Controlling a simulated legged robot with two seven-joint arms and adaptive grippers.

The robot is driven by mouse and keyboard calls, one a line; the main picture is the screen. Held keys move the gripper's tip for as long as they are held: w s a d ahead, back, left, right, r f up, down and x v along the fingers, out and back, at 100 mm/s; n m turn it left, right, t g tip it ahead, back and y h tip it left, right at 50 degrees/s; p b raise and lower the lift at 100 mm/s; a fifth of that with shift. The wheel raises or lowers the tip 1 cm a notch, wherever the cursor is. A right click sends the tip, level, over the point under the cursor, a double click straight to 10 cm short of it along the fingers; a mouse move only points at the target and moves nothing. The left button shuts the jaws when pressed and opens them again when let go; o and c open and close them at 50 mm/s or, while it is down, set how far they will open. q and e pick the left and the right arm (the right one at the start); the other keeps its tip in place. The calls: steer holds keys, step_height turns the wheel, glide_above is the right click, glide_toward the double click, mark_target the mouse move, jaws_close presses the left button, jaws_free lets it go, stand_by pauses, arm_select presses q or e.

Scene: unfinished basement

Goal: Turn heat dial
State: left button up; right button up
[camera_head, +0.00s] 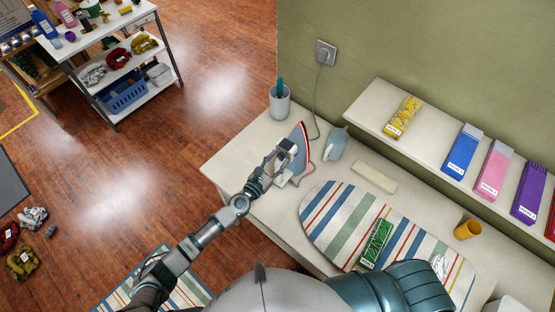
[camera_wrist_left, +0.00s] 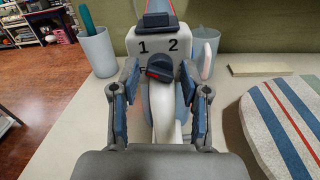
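The iron (camera_head: 301,146), with a grey and red soleplate, stands tilted up in a white holder at the table's left part. In the left wrist view a pale panel (camera_wrist_left: 135,36) carries the marks 1 and 2, with another mark partly hidden below. The dark heat dial (camera_wrist_left: 160,68) sits on this panel under the numbers. My left gripper (camera_head: 271,167) is at the iron's near side. In the left wrist view its fingers (camera_wrist_left: 159,82) stand apart on either side of the dial, with visible gaps. My right gripper is not in view.
A cup with a teal handle (camera_head: 280,103) and a blue-grey jug (camera_head: 337,143) stand near the iron. A striped ironing board (camera_head: 327,212) lies to the right, bearing a green packet (camera_head: 376,243). A wall shelf (camera_head: 427,138) holds several packages. A cord runs to the outlet (camera_head: 326,52).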

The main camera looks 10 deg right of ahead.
arm_select(q)
steer(key=v, duration=1.2)
